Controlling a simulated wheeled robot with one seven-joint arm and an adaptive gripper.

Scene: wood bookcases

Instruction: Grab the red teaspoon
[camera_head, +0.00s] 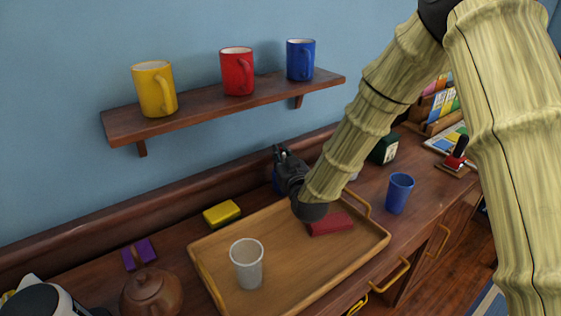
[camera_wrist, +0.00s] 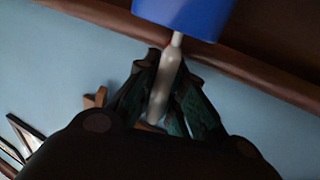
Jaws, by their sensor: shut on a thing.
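My gripper (camera_head: 284,156) is behind the tray near the back of the counter, partly hidden by my forearm in the head view. In the wrist view my gripper (camera_wrist: 165,92) is shut on a pale, whitish handle (camera_wrist: 162,90). The handle runs up to a blue object (camera_wrist: 185,12) at the top edge of that view; I cannot tell whether it is joined to it or stands in it. I see no clearly red teaspoon.
A wooden tray (camera_head: 205,272) holds a pale cup (camera_head: 247,264) and a folded dark red item (camera_head: 330,224). A yellow sponge (camera_head: 221,213), brown teapot (camera_head: 150,294) and blue cup (camera_head: 399,192) stand around it. A shelf (camera_head: 200,105) with mugs hangs above.

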